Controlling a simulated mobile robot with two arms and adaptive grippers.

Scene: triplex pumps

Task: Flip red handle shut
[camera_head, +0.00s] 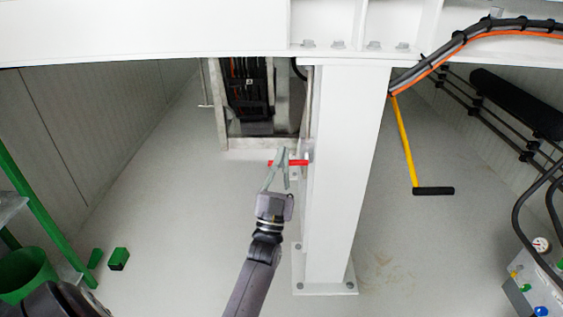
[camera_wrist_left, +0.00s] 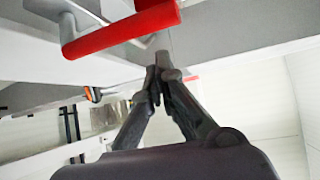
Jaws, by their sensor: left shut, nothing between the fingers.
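The red handle (camera_head: 298,163) sticks out sideways at the left side of the white column, in the middle of the head view. In the left wrist view the red handle (camera_wrist_left: 122,30) is large and close, at the upper left, on a pale metal bracket. My left gripper (camera_head: 281,158) reaches up to the handle from below, its fingers overlapping it in the head view. In the left wrist view the left gripper (camera_wrist_left: 157,72) has its fingertips together and empty, below and to the right of the handle. Whether they touch it I cannot tell. My right gripper is not in view.
The white column (camera_head: 345,170) stands right of the handle, under a wide white beam (camera_head: 150,30). A grey frame with dark cables (camera_head: 248,90) is behind. A yellow lever (camera_head: 405,140) hangs to the right. Green items and a bucket (camera_head: 25,272) are at left. The floor between is clear.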

